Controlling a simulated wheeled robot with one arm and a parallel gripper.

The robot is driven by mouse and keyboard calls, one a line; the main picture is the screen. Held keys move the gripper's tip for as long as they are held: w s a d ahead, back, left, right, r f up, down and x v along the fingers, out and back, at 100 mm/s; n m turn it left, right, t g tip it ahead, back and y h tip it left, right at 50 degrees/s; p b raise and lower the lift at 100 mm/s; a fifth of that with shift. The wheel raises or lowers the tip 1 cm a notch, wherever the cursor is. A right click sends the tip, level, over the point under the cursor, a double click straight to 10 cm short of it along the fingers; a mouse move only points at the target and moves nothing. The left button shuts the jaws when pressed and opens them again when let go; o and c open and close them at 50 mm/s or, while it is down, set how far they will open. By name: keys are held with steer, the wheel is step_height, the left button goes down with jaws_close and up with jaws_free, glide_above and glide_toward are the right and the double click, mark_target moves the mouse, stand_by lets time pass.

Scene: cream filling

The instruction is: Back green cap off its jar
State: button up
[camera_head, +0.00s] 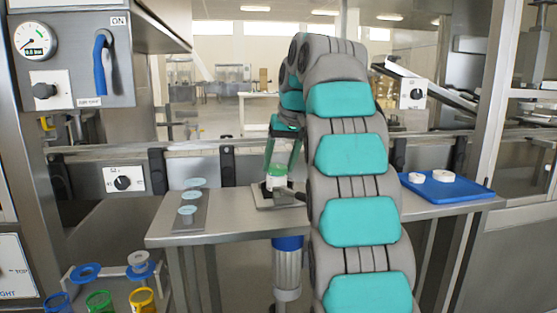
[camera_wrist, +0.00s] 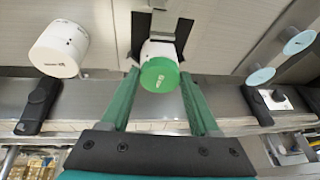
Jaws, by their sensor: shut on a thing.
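The green cap (camera_head: 278,169) sits on top of a white jar (camera_head: 276,183) at the back of the steel table. In the wrist view the round green cap (camera_wrist: 159,75) faces me, with the white jar body (camera_wrist: 158,50) behind it. A dark clamp (camera_wrist: 157,25) stands around the far part of the jar. My gripper (camera_wrist: 159,77) has its two green fingers on either side of the cap and is shut on it. In the head view my gripper (camera_head: 279,160) comes down from above. Whether cap and jar are apart cannot be told.
A second white jar (camera_wrist: 58,48) shows in the wrist view. A narrow plate (camera_head: 183,222) with light blue discs (camera_head: 187,210) lies on the left of the table (camera_head: 225,233). A blue tray (camera_head: 465,192) with white round pieces is at right. Coloured cups (camera_head: 100,301) stand at lower left.

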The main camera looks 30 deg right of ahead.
steer(key=shift+d+n+y+p, duration=0.15)
steer(key=shift+n+y+p, duration=0.15)
steer(key=shift+n, duration=0.4)
steer(key=shift+f+n, duration=0.1)
steer(key=shift+n, duration=0.4)
steer(key=o, duration=1.2)
steer(key=shift+a+m, duration=0.2)
steer(key=shift+m, duration=0.3)
steer(key=m, duration=0.2)
steer(key=m+h, duration=0.1)
steer(key=shift+a+m+h, duration=0.2)
steer(key=shift+m+h, duration=0.1)
steer(key=shift+m, duration=0.6)
